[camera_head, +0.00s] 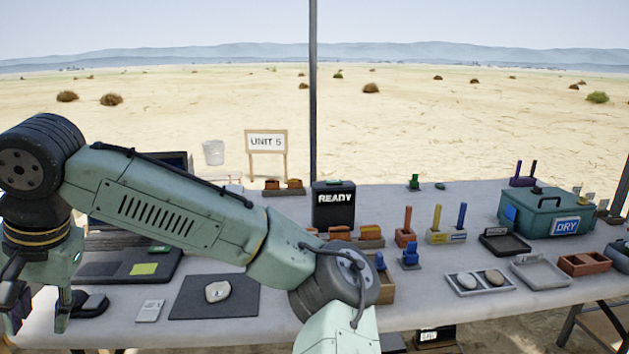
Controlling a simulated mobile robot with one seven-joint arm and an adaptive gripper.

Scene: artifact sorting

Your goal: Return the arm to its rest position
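My arm reaches from the bottom middle up to the left and then bends down at the left edge. My gripper (38,318) hangs at the far left, by the table's near-left edge. Its two fingers stand apart with a gap between them, and I see nothing clearly held in it. The left finger is partly cut off by the picture edge, and a dark purplish patch shows beside it. The fingertips are close to a small dark device (93,303) on the table.
A dark mat (245,305) with a pale stone (217,291) and a laptop (110,265) lie near the arm. A black READY box (333,207), several coloured blocks, trays and a green DRY box (540,215) fill the table (450,310) to the right. A pole (313,90) stands behind.

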